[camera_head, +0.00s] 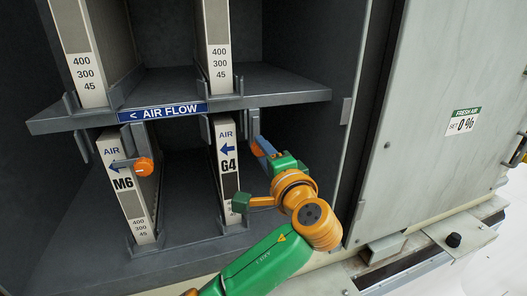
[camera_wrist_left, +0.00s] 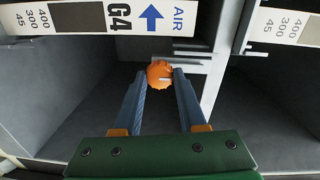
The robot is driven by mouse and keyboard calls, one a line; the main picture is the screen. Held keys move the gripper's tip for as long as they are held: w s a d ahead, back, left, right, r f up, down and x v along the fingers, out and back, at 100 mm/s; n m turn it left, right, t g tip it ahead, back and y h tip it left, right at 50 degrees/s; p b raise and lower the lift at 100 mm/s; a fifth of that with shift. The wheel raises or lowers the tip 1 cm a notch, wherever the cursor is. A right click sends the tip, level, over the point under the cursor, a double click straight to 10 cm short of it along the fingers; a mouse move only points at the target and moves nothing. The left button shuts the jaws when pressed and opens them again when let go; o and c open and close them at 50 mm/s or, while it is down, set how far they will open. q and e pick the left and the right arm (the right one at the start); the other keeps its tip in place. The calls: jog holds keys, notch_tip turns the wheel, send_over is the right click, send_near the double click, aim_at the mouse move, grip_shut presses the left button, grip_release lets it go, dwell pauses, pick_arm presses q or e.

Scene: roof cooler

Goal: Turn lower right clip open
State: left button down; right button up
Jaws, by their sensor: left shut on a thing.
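The lower right clip's orange knob (camera_head: 257,150) is beside the upper part of the G4 filter (camera_head: 228,165), below the shelf edge. The knob also shows in the left wrist view (camera_wrist_left: 160,74), between my blue fingertips. My left gripper (camera_head: 262,148) reaches up to it from the lower right and is shut on it. The gripper partly hides the clip in the head view, so its exact angle is hard to tell. The lower left clip (camera_head: 143,166) has an orange knob too, with a grey plate across the front of the M6 filter (camera_head: 122,187). My right gripper is not in view.
The grey shelf (camera_head: 290,90) with the blue AIR FLOW label (camera_head: 163,111) runs just above the knobs. More filters stand above it. The cabinet's side panel (camera_head: 430,130) is on the right. There is open space between the two lower filters.

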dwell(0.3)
pick_arm(q)
jog(key=shift+c, duration=2.3)
grip_release()
jog(key=b+v, duration=0.2)
jog(key=v, duration=0.5)
